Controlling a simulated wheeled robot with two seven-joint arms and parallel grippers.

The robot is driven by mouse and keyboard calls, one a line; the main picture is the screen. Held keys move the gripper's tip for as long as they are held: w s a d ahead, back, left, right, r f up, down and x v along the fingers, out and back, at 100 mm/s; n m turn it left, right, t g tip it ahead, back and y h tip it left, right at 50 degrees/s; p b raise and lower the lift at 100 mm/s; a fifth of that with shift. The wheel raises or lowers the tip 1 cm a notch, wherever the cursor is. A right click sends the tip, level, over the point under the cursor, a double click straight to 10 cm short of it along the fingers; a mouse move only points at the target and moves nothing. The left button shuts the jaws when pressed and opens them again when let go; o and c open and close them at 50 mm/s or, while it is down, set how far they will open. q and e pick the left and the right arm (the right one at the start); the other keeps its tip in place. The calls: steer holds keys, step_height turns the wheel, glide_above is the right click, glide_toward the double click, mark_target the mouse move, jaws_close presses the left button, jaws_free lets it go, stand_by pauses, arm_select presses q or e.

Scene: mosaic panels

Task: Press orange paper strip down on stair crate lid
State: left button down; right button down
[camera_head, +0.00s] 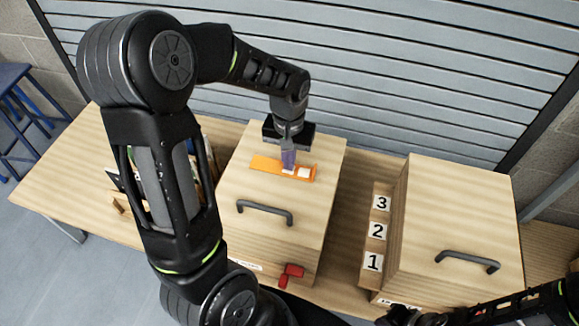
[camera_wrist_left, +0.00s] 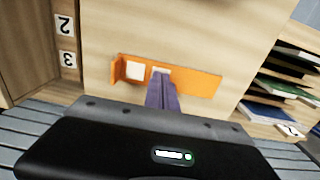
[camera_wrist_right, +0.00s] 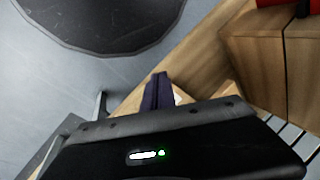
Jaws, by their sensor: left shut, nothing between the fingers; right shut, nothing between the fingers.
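The orange paper strip (camera_head: 268,165) lies on the lid of the left wooden crate (camera_head: 240,188), behind its dark handle. It carries white squares, and one end looks slightly raised in the left wrist view (camera_wrist_left: 200,82). My left gripper (camera_head: 288,168) is shut, pointing down, with its purple fingertips at the strip beside a white square; it also shows in the left wrist view (camera_wrist_left: 160,78). I cannot tell whether the tips press on the strip. My right gripper (camera_wrist_right: 160,78) is shut and empty, low near the table's front edge, away from the strip.
A second wooden crate (camera_head: 450,210) with a dark handle stands on the right. Steps numbered 1, 2 and 3 (camera_head: 377,232) run between the crates. A red latch (camera_head: 291,274) is on the left crate's front. Books (camera_wrist_left: 268,95) stand beside the left crate.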

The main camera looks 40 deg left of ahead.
arm_select(q)
step_height(320, 180, up, 7)
steer(key=p, duration=0.5)
steer(key=shift+r, duration=0.2)
stand_by(0.5)
